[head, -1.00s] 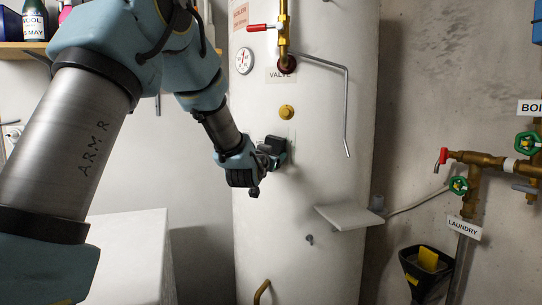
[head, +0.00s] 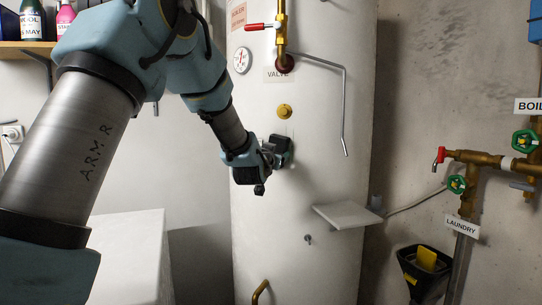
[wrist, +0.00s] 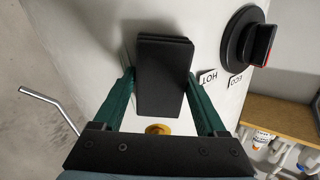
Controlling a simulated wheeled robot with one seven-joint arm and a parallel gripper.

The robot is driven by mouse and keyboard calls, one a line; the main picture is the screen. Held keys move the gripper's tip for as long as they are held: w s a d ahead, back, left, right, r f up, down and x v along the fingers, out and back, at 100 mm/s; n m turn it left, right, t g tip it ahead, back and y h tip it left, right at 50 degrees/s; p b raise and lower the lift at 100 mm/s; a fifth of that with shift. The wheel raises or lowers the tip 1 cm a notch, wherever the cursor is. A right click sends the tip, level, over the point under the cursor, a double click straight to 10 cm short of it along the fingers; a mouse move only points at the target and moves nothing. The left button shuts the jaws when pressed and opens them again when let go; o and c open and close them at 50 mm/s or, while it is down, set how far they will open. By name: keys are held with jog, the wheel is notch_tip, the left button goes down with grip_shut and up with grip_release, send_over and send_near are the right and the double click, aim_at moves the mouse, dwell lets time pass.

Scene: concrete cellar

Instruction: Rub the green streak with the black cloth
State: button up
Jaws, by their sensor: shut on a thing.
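The black cloth (wrist: 162,75) shows in the wrist view as a thick, dark folded pad between the two green fingers of my gripper (wrist: 160,88). The fingers are shut on its sides. In the head view, my gripper (head: 268,153) is at the front of the white tank (head: 325,190), below the yellow knob (head: 284,111), with the dark cloth (head: 281,144) at its tip. The cloth is at or very near the tank wall; I cannot tell whether it touches. I cannot make out the green streak in either view.
A white ledge (head: 340,215) juts from the tank to the lower right of my gripper. A bent grey pipe (head: 344,110) hangs at the upper right. A black dial (wrist: 250,40) is beside the cloth in the wrist view. Valves and a black funnel (head: 423,268) are further right.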

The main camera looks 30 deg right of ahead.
aim_at(270, 140)
jog(key=shift+s+d+b, duration=0.6)
jog(key=shift+s+d, duration=1.25)
jog(key=shift+d, duration=0.15)
jog(key=shift+r+p, duration=0.4)
jog(key=shift+r, duration=0.55)
jog(key=shift+w+a+b, duration=2)
jog(key=shift+w+a, duration=0.45)
jog(key=shift+a, duration=0.15)
jog(key=shift+d+r+p, duration=0.1)
jog(key=shift+r+p, duration=0.3)
jog(key=shift+r, duration=0.65)
jog(key=shift+s+d+f+b, duration=0.1)
jog(key=shift+s+d+b, duration=0.2)
jog(key=shift+s+d, duration=2.2)
jog(key=shift+b+v, duration=0.65)
jog(key=shift+v, duration=0.4)
jog(key=shift+b+v, duration=0.6)
jog(key=shift+v, duration=1.4)
